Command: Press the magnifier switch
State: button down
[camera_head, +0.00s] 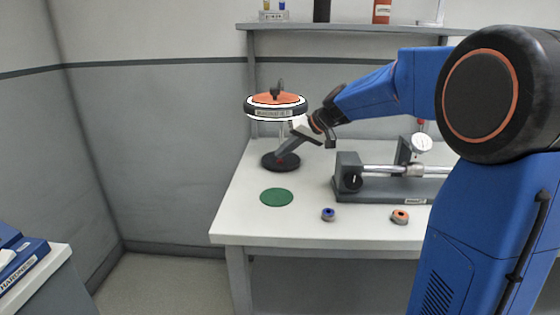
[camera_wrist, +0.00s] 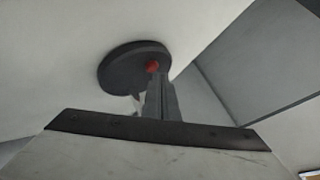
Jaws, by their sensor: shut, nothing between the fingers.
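The magnifier (camera_head: 275,107) has a round head with an orange top and a white rim, and stands on the left part of the white bench. Its dark round base (camera_head: 270,163) also shows in the wrist view (camera_wrist: 115,70). A red switch (camera_wrist: 152,66) sits on the base, just past my fingertips in the wrist view. My gripper (camera_head: 282,154) is shut and empty, pointing down at the base from the right, below the magnifier head. Its closed fingers show in the wrist view (camera_wrist: 157,85). I cannot tell whether the tips touch the switch.
A green disc (camera_head: 277,197) lies in front of the base. A grey bench device (camera_head: 348,181) with a rail and dial stands to the right. A blue-topped ring (camera_head: 328,214) and an orange ring (camera_head: 400,216) lie near the front edge. A shelf (camera_head: 340,27) runs behind.

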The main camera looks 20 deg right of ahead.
jog(key=shift+r, duration=0.1)
jog(key=shift+r, duration=2.9)
